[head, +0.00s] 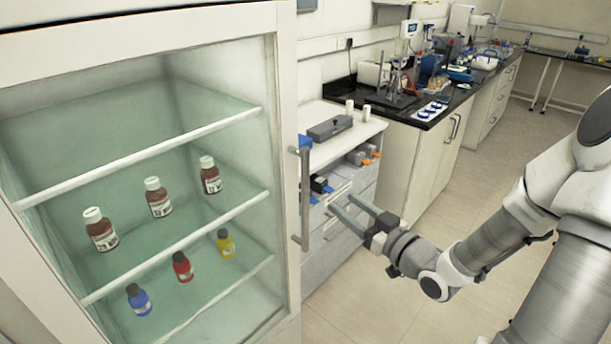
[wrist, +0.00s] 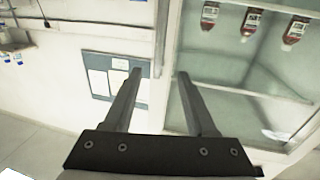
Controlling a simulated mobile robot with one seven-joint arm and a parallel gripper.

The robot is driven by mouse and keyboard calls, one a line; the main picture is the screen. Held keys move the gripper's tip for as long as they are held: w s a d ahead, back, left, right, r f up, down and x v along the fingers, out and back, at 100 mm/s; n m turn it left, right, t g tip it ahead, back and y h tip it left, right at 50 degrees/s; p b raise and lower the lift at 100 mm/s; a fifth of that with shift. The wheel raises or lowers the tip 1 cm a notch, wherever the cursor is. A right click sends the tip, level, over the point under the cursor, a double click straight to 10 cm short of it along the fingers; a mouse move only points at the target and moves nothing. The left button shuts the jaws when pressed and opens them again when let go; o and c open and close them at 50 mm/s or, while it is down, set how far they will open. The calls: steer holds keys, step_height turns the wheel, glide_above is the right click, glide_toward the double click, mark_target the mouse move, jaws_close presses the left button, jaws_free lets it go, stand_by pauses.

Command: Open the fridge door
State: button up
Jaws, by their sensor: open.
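The fridge (head: 285,120) stands at the left of the head view, with a pale frame and a see-through front. Its door appears closed. A grey vertical bar handle (head: 305,200) is on the door's right edge. My gripper (head: 342,204) is open and empty, to the right of the handle, with its fingers pointing toward it and a gap between in the head view. In the wrist view, my gripper (wrist: 158,75) has its two fingers apart, with a pale upright strip of the fridge edge between and beyond them. I cannot clearly tell the handle there.
Brown-red bottles (head: 159,198) and small blue, red and yellow bottles (head: 182,267) stand on the fridge shelves. A drawer cabinet (head: 340,240) with items on top is beside the fridge, behind my gripper. A black-topped bench (head: 430,115) runs back. The floor (head: 480,190) at right is clear.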

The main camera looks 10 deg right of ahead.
mark_target(308, 176)
steer(key=x, duration=1.5)
steer(key=shift+w+a, duration=0.15)
steer(key=shift+w, duration=0.2)
jaws_close()
stand_by(0.6)
